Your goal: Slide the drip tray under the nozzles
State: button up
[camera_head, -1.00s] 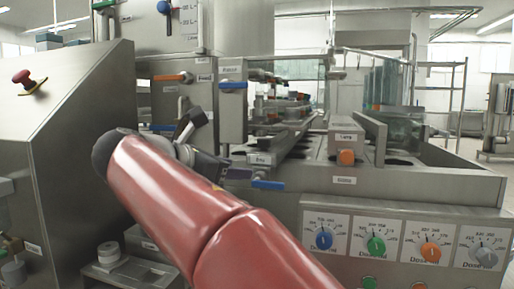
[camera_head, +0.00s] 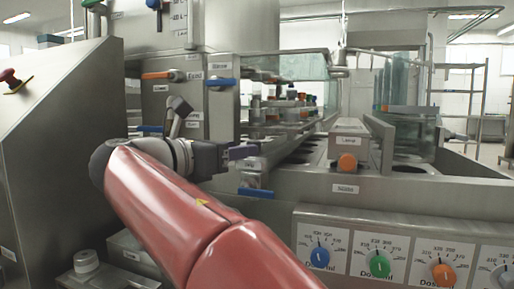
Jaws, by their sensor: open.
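My gripper (camera_head: 250,158) is at the end of my red arm, left of the picture's middle, at the front of the steel cup-filling machine. It is open, with nothing seen between its fingers. A blue handle (camera_head: 257,192) shows just below the fingers; I cannot tell whether they touch. A long steel rail or tray edge (camera_head: 300,156) runs back from behind the gripper, partly hidden by it. I cannot tell for sure which part is the drip tray. Small fittings, perhaps the nozzles (camera_head: 290,110), show behind the glass guard and are too small to make out.
A steel block with an orange knob (camera_head: 347,163) stands right of the gripper. Labelled dosing dials (camera_head: 380,262) line the front panel. A sloped steel cabinet (camera_head: 60,130) stands at left. Another blue handle (camera_head: 221,83) and an orange handle (camera_head: 161,75) sit above my arm.

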jog(key=x, duration=0.5)
jog(key=shift+d, duration=0.1)
grip_shut()
